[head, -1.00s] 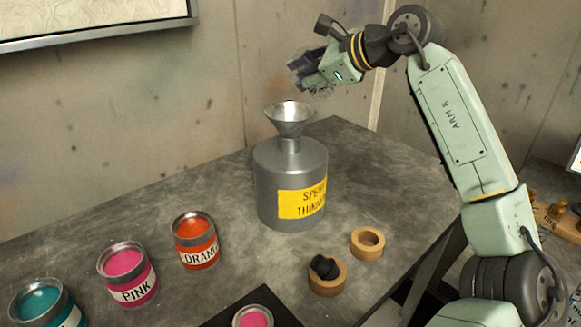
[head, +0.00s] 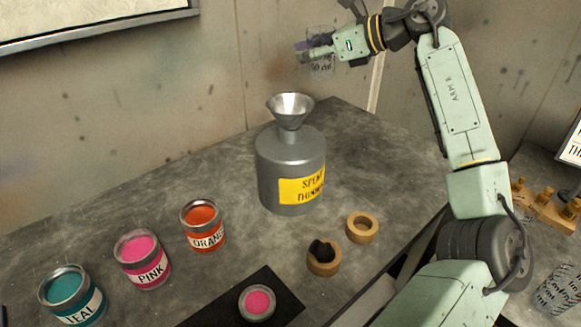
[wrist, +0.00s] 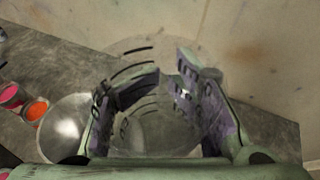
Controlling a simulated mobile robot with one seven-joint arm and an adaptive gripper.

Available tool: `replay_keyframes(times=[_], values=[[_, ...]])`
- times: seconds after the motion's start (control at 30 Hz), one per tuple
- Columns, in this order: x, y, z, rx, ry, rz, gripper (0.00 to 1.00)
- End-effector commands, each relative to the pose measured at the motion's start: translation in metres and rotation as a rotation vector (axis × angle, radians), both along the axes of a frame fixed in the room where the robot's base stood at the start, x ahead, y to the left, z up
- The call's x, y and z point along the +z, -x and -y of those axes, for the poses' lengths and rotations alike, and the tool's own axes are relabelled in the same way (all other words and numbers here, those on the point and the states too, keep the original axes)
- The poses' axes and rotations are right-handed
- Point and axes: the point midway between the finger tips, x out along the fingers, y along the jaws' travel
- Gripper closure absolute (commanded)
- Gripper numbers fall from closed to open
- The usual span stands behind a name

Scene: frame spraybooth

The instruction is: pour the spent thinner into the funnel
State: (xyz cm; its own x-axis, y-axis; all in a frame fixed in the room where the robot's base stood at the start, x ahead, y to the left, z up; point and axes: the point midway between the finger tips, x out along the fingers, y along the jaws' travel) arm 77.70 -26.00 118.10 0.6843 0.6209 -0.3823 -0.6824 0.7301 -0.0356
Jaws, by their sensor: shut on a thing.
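My gripper (head: 318,48) is shut on a clear cup (head: 321,66) with dark printed marks. The cup looks roughly upright, high above and slightly right of the funnel, apart from it. In the wrist view the cup (wrist: 150,110) sits between the fingers; I cannot tell whether any liquid is in it. The metal funnel (head: 290,108) stands in the neck of the grey can (head: 275,160), which has a yellow "spent thinner" label. The funnel also shows left of the gripper in the wrist view (wrist: 66,125).
Teal (head: 75,297), pink (head: 142,260) and orange (head: 203,227) paint cans stand at the left front. A small pink pot (head: 257,303) sits on a dark mat (head: 215,312). Two wooden rings (head: 362,228) lie right of the can. Another marked clear cup (head: 556,290) is at far right.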

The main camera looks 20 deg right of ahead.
Motion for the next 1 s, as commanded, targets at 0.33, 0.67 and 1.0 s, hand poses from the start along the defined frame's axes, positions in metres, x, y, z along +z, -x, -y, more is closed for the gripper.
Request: replay_keyframes(times=[0.33,0.67,1.0], values=[[0.017,0.0,0.0,0.0,0.004,0.001,0.99],[0.04,0.0,0.0,0.0,0.002,0.001,0.99],[0.04,0.0,0.0,0.0,0.003,0.001,0.99]])
